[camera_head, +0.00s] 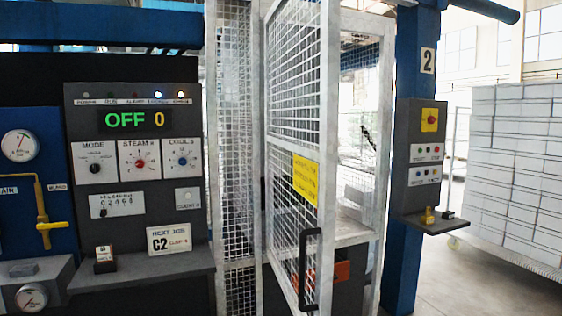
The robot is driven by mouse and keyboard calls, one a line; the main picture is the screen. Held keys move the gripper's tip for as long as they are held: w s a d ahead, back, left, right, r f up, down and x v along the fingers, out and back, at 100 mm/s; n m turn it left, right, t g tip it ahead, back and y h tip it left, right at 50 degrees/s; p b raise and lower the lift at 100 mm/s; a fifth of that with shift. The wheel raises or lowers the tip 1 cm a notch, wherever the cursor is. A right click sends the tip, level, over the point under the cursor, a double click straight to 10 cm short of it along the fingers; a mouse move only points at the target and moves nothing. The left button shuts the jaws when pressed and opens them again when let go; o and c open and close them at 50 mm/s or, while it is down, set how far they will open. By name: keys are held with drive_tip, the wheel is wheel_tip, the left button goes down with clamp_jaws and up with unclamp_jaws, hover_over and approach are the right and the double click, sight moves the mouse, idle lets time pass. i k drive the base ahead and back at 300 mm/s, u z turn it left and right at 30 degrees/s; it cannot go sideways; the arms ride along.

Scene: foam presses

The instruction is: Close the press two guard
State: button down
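The press two guard (296,120) is a light grey framed wire-mesh door near the middle of the head view. It stands ajar, with its near edge swung out towards me. A black D-shaped handle (309,270) sits low on it, and a yellow notice (305,178) hangs above the handle. Between the door's free edge and the pale frame post (384,150) to the right is a gap that shows the inside. A number 2 plate (428,61) is on the blue column right of the frame. My gripper is not in view.
A dark control panel (136,204) reading OFF 0 stands at left, with a shelf jutting below it. A switch box (428,140) with a small ledge (435,225) is on the blue column. White stacked blocks (515,170) stand far right. Floor (470,285) shows at lower right.

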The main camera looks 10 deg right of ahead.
sight(315, 178)
drive_tip(key=u, duration=0.05)
drive_tip(key=i, duration=0.95)
drive_tip(key=u, duration=3.15)
